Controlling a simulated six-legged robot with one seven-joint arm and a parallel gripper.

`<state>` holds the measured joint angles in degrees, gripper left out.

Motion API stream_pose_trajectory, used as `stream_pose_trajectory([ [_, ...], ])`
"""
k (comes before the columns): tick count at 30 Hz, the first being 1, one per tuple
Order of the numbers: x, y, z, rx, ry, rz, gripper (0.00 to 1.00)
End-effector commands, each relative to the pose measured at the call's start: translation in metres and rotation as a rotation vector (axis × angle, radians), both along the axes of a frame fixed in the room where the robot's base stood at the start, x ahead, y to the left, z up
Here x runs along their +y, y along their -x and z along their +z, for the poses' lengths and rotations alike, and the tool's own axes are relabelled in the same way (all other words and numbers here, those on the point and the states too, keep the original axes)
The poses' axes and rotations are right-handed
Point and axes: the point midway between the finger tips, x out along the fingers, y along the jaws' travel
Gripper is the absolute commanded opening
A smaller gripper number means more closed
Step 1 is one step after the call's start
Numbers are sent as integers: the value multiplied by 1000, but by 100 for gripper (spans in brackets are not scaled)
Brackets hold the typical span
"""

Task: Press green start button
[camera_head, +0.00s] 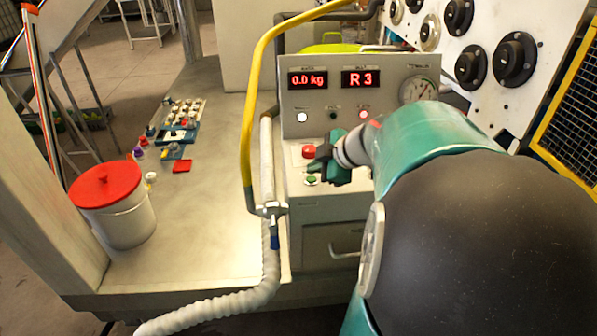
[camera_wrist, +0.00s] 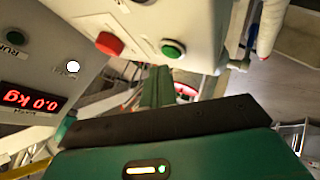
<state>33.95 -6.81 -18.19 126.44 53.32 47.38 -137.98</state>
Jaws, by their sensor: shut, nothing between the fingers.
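The green start button (camera_head: 311,180) sits on the sloped front panel of the grey control console (camera_head: 300,225), below a red button (camera_head: 308,152). In the wrist view the green button (camera_wrist: 173,49) is a round cap just beyond my fingertips, beside the red button (camera_wrist: 109,43). My gripper (camera_head: 315,166) is over the panel, close to both buttons. In the wrist view my gripper (camera_wrist: 158,70) has its two green fingers together and empty, pointing toward the green button. A gap seems to remain between the tips and the button; exact contact is hard to tell.
The console's upright panel has red displays (camera_head: 360,79), small lamps and a dial gauge (camera_head: 418,90). A yellow pipe (camera_head: 258,80) and a pale ribbed hose (camera_head: 267,170) run along the console's left. A red-lidded bucket (camera_head: 115,215) and small parts stand on the metal table (camera_head: 215,240).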

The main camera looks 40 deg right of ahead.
Motion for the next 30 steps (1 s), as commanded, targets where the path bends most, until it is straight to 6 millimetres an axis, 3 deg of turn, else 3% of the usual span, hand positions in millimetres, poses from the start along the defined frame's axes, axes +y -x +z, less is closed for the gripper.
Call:
stream_pose_trajectory([
  [30, 0, 0, -9, 0, 0, 0, 0],
])
